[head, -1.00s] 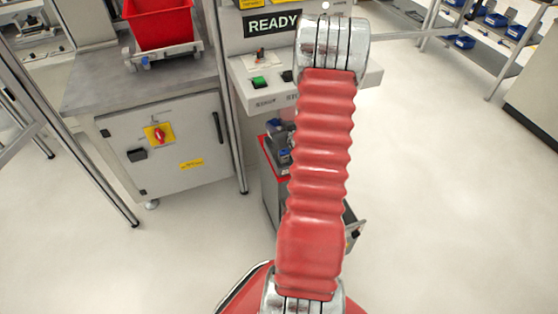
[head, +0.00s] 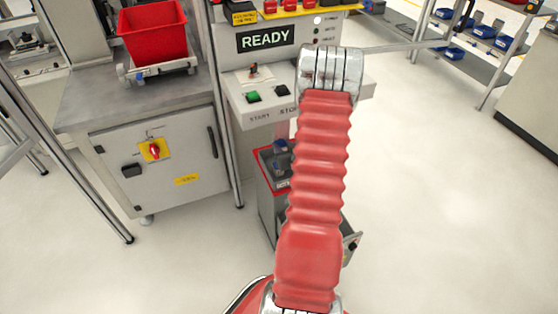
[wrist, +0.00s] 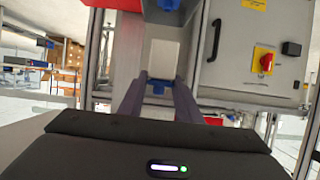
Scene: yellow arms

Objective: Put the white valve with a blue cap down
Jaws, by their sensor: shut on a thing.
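In the wrist view, my gripper (wrist: 161,78) is shut on the white valve (wrist: 163,57), held between its two dark fingers. The valve's pale body shows beyond the fingertips, and a blue part (wrist: 158,88) shows between the fingers. In the head view, my red ribbed arm covers the middle of the picture, and I cannot make out my gripper or the held valve behind it.
A grey cabinet with a red-edged top (head: 264,152) stands partly behind my arm; a blue-grey item (head: 280,158) shows over it. A READY console (head: 265,40) stands behind. A red bin (head: 153,35) sits on the left bench (head: 90,100). The floor at right is clear.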

